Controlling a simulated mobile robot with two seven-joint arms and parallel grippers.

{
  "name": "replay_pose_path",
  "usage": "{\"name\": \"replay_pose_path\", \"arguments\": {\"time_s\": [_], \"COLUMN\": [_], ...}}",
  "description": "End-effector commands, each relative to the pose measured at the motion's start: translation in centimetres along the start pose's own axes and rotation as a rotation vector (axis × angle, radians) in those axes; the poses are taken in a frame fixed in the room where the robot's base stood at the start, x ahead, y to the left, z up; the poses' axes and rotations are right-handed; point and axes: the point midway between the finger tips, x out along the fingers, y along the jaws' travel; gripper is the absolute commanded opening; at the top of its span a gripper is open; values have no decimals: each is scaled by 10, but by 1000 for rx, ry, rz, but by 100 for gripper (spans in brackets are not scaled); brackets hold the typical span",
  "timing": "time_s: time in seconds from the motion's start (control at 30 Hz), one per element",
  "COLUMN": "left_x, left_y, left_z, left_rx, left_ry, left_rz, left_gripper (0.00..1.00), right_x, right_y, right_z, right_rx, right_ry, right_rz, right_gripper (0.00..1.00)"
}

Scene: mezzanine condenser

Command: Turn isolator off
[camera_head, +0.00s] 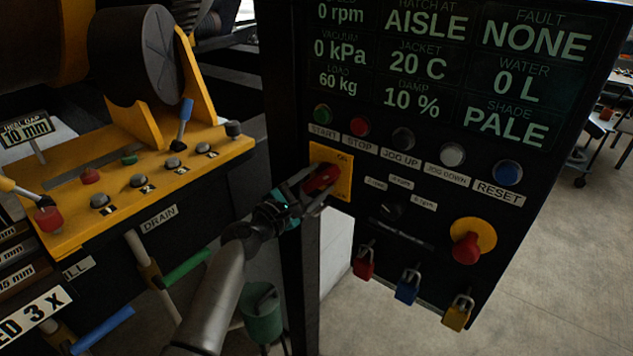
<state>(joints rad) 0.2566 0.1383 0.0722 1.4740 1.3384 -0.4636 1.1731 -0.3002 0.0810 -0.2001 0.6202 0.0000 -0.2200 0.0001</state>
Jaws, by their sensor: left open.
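The isolator is a red rotary handle (325,177) on a yellow plate (344,160), at the left edge of the dark control panel (420,130). Small dark lettering shows on the plate but is too small to read surely. The handle's visible part slants up to the right. My left gripper (314,187) comes in from the lower left and is at the handle with its jaws open. Its fingers overlap the handle's lower left part and hide it. I cannot tell whether they touch it. My right gripper is not in view.
The panel has a row of buttons (452,154), a red emergency stop (467,247) on yellow, a small dark knob (391,210) and hanging red, blue and yellow padlocks (408,287). A yellow control box (140,175) with a blue lever (184,118) stands at left.

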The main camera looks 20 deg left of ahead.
Motion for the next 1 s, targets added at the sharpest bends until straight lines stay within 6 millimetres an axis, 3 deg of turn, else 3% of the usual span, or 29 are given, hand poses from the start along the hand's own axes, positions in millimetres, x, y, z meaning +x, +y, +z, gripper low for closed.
{"name": "replay_pose_path", "arguments": {"time_s": [0.27, 0.8, 1.0], "left_x": [2, 1, 1], "left_y": [0, 0, 0], "left_z": [0, 0, 0], "left_rx": [0, 0, 0], "left_ry": [0, 0, 0], "left_rz": [0, 0, 1], "left_gripper": [60, 2, 0], "right_x": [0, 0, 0], "right_y": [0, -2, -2], "right_z": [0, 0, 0], "right_rx": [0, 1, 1], "right_ry": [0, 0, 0], "right_rz": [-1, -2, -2], "right_gripper": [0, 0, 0]}}
